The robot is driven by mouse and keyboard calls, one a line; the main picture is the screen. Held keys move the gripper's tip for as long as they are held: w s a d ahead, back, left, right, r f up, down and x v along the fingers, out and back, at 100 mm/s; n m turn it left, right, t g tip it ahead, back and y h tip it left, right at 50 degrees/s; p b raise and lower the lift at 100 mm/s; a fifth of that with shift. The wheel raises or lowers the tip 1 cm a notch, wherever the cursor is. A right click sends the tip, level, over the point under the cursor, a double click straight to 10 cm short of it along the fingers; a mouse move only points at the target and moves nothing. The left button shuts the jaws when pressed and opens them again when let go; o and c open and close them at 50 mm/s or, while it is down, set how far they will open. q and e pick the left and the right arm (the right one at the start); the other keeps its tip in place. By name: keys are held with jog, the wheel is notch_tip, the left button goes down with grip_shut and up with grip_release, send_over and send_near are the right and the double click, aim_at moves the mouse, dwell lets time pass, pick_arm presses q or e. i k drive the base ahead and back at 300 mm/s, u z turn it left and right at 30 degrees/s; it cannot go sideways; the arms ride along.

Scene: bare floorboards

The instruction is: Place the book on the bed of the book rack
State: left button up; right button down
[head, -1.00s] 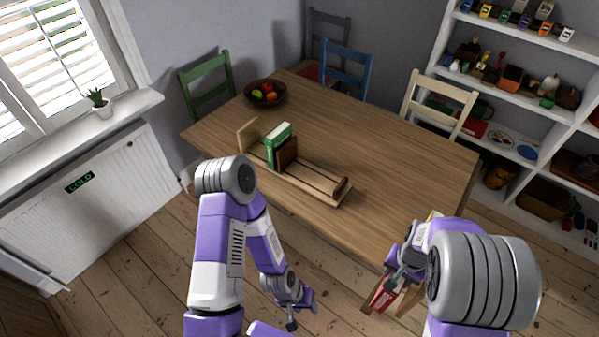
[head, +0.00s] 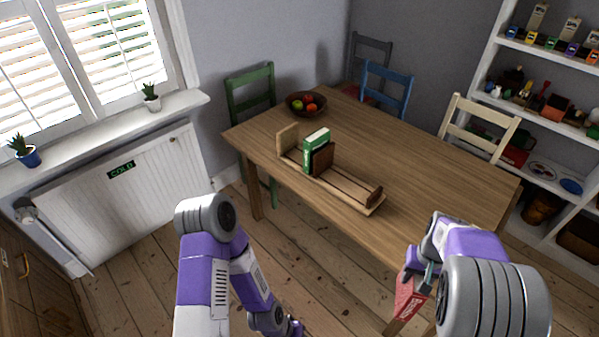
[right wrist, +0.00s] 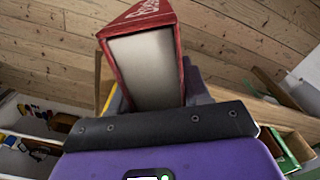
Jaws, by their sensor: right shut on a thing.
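A red book (head: 405,298) hangs from my right gripper (head: 421,277), which is shut on it beside the table's near right edge. In the right wrist view the book (right wrist: 146,68) shows its pale page edges and red cover; the fingertips are hidden. The wooden book rack (head: 346,187) lies along the table's near edge. A green book (head: 315,140) stands upright in it near the left end panel, against a dark brown upright piece (head: 322,159). The slatted bed to the right is empty. My left gripper (head: 292,328) is low at the bottom edge, mostly cut off.
The wooden table (head: 420,165) has free room behind the rack. A fruit bowl (head: 306,104) stands at its far left corner. Green (head: 250,92), blue (head: 387,88) and cream (head: 477,127) chairs stand around it. White shelves (head: 545,120) with toys are at right.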

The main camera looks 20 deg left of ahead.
aim_at(301, 158)
jog(key=u, duration=0.05)
jog(key=k, duration=0.25)
jog(key=u, duration=1.55)
jog(key=i, duration=1.2)
jog(key=z, duration=0.7)
jog(key=i, duration=0.75)
jog(key=z, duration=0.7)
